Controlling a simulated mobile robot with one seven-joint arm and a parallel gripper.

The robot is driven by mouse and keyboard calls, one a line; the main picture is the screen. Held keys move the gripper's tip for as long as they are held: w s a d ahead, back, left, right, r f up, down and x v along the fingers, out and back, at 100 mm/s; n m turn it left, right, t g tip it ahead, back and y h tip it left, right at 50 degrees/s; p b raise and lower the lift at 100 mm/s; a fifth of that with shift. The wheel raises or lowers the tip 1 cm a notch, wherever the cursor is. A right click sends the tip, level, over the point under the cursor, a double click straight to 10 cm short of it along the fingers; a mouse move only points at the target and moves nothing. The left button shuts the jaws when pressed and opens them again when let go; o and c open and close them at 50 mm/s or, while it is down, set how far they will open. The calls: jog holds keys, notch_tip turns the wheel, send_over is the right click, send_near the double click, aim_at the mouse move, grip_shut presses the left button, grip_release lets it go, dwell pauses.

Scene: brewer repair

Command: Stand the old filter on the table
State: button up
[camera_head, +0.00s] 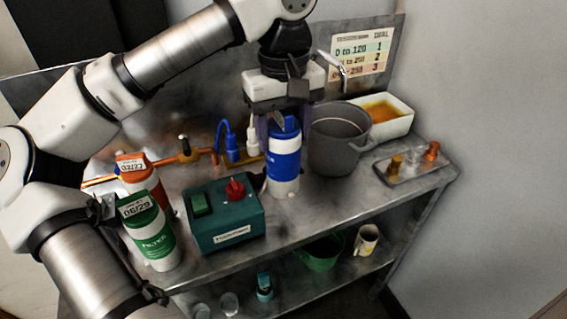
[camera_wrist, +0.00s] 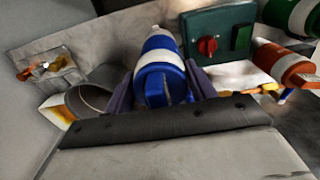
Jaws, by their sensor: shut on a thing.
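A blue-and-white filter (camera_head: 284,158) is upright between the purple fingers of my gripper (camera_head: 275,130). My gripper is shut on it from above, near its top. Its lower end is close to the tabletop (camera_head: 318,205); I cannot tell whether it touches. In the wrist view the blue-and-white filter (camera_wrist: 160,62) sits between both fingers (camera_wrist: 162,85), with its blue top towards the camera. No date label shows on it. An orange filter (camera_head: 138,172) with a 02/27 label and a green filter (camera_head: 150,238) with a 06/29 label stand at the left.
A teal box (camera_head: 225,222) with a red knob is just left of the held filter. A grey bucket (camera_head: 338,142) is close on its right. Behind are copper piping and a blue hose (camera_head: 226,140). A small tray (camera_head: 408,175) is far right. Bare tabletop lies in front.

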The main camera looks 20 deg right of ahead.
aim_at(284, 165)
jog(key=shift+f+p, duration=0.3)
jog(key=shift+f, duration=3.55)
jog(key=shift+f+b, duration=0.15)
jog(key=shift+b, duration=0.15)
jog(key=o, duration=1)
jog(key=shift+c, duration=0.2)
notch_tip(284, 165, up, 12)
jog(key=shift+r, duration=0.25)
